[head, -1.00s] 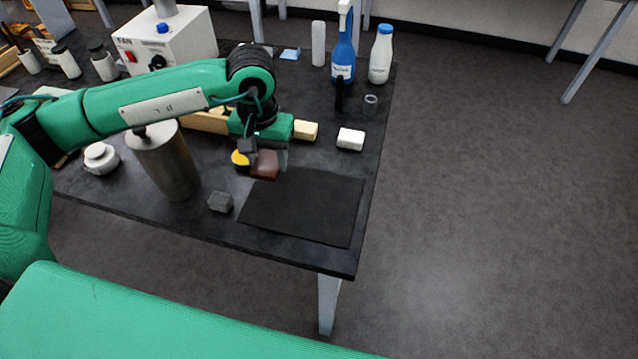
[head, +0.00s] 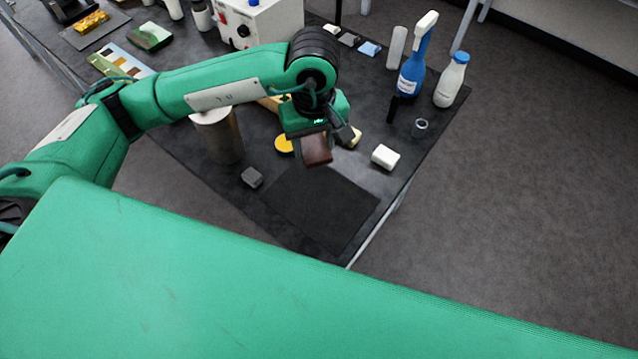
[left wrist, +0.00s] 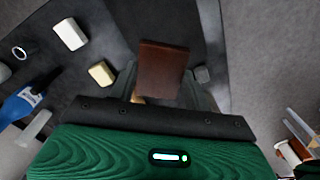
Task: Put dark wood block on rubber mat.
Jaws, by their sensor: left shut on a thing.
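The dark wood block (head: 317,150) is reddish brown and held in my left gripper (head: 322,144), which is shut on it. In the left wrist view the block (left wrist: 162,68) sits between the fingertips. The black rubber mat (head: 325,210) lies flat near the table's front corner. In the head view the block shows over the mat's back edge, seemingly above it; the exact height is hard to tell. In the left wrist view part of the mat (left wrist: 150,20) shows beyond the block. My right gripper is not in view.
A grey block (head: 252,177) lies left of the mat, a yellow round thing (head: 284,145) behind it. A white block (head: 385,157) lies to the right. A metal cylinder (head: 222,140) stands at left. A blue spray bottle (head: 412,72) and white bottle (head: 451,82) stand behind.

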